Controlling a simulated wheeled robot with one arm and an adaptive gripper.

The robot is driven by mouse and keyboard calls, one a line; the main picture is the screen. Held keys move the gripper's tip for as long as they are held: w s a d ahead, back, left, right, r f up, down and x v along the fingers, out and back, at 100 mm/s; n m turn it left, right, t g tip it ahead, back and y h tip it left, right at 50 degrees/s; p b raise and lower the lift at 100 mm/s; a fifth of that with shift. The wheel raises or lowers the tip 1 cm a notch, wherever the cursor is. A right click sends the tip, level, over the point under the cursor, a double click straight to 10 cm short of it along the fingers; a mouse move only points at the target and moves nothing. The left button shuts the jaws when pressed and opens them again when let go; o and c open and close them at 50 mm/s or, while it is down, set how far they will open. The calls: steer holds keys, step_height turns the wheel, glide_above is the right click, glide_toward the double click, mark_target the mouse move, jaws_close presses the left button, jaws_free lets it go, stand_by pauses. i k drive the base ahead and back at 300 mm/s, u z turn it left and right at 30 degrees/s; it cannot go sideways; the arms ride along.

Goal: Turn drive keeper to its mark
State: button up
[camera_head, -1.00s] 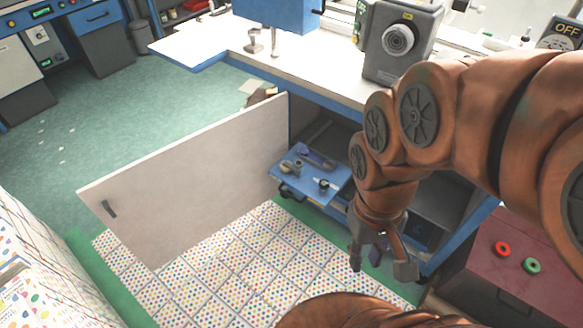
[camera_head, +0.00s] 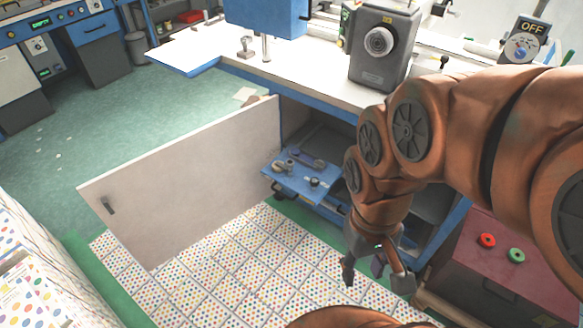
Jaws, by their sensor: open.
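My gripper (camera_head: 377,277) hangs open, pointing down, in front of the open cabinet under the bench. A small purple-grey shape shows between its fingers; I cannot tell whether it is part of the gripper or something behind it. I cannot tell for certain which part is the drive keeper. A grey machine box with a round knob (camera_head: 380,41) stands on the bench above. A round dial (camera_head: 522,47) under an OFF plate (camera_head: 531,27) is at the upper right. My gripper is well below and apart from both.
A blue pull-out tray (camera_head: 318,196) carries several small parts. The open cabinet door (camera_head: 185,180) stands out to the left. A dark red box with red (camera_head: 487,240) and green (camera_head: 517,255) buttons is at the lower right. The dotted floor below is clear.

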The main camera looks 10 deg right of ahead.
mark_target(290, 163)
steer(key=u, duration=0.75)
steer(key=i, duration=1)
steer(key=z, duration=0.45)
